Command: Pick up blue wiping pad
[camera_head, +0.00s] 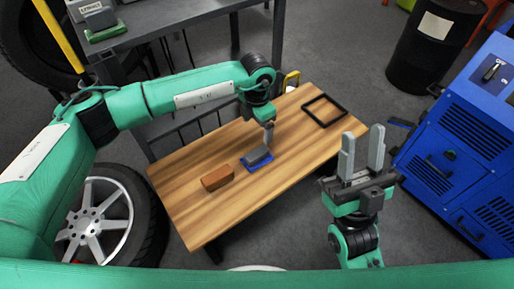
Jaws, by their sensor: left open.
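The blue wiping pad (264,165) lies on the wooden table (190,215), with a dark grey block (256,155) on top of it. I cannot tell whether the grey block is part of the pad. My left gripper (269,139) points down just above and behind the grey block, near its right end. It is open, and its fingers overlap in this view. I cannot tell whether they touch the block. My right gripper (362,152) is open and empty, fingers pointing up, off the table's right side.
A brown block (217,177) lies left of the pad. A black square frame (324,110) lies at the table's far right. A blue cabinet (455,150) and a black barrel (432,45) stand right. A wheel (95,220) stands left. A grey bench (160,22) is behind.

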